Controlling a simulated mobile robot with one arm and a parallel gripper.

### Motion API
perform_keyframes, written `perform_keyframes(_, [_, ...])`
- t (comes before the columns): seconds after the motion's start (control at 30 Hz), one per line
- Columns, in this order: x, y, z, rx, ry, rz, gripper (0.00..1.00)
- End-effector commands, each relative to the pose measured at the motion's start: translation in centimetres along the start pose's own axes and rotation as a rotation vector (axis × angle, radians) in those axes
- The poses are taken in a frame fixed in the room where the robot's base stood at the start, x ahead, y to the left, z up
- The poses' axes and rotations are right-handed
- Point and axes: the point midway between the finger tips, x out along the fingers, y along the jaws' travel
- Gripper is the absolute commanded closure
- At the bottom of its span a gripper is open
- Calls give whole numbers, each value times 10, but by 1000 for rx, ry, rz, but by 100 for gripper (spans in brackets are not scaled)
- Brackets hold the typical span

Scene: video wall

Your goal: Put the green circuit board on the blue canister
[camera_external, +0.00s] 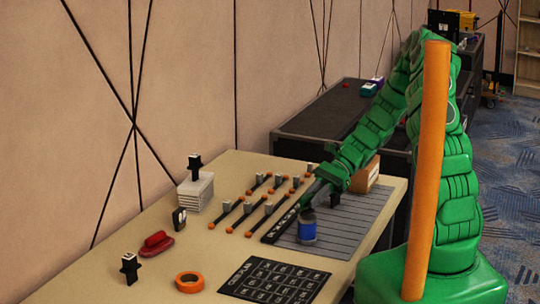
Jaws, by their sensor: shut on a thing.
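The board is mostly hidden by the fingers and too small to see clearly. I cannot tell whether it touches the canister.
The grey slatted mat (350,215) lies under the canister. A long black strip (283,224) lies left of it, with several orange-ended rods beyond. A cardboard box (366,174) and a small black object (335,200) are near my arm. An orange tape roll (190,282) and black panel (274,280) lie in front.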

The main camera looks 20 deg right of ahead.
Motion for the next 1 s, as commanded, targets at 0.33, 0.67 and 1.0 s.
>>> perform_keyframes(0.33, [1,0,-2,0,1,0,69])
perform_keyframes(0.67, [1,0,-2,0,1,0,54])
perform_keyframes(1.0, [-27,-1,-1,-3,8,-4,54])
